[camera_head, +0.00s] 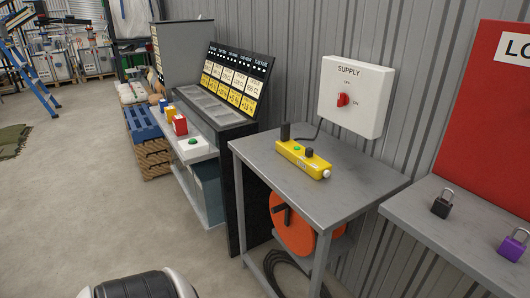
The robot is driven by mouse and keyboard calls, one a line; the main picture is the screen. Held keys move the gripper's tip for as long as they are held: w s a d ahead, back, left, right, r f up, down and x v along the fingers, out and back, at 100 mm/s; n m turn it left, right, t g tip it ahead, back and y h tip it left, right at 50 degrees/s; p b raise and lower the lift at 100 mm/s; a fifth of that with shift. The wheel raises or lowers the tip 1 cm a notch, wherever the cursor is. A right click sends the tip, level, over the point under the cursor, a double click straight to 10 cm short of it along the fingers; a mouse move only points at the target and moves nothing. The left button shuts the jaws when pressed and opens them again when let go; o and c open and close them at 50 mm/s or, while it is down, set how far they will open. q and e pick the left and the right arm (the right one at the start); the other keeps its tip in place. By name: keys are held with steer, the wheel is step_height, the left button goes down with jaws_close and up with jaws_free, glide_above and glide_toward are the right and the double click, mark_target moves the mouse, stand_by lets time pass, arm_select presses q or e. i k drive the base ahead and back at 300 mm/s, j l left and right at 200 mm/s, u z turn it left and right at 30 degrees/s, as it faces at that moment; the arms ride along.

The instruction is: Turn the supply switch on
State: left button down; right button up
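The supply switch is a white box (368,84) marked SUPPLY, fixed to the corrugated wall above a grey metal table. Its red knob (343,100) sits in the middle of the front face. A small OFF mark is above the knob and an ON mark is to its right. The knob looks upright, toward OFF, but it is small in the picture. Neither of my grippers is in view. A black and white part at the bottom left looks like my own body.
The grey table (340,190) stands below the switch, with a yellow control box (303,158) on it. An orange reel (292,225) is underneath. At right, a shelf (450,225) holds a black padlock (441,206) and a purple padlock (513,245).

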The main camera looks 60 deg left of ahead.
mark_target(343, 99)
steer(key=u, duration=1.4)
steer(key=i+j+z, duration=0.1)
steer(key=i+j, duration=0.1)
steer(key=j, duration=0.1)
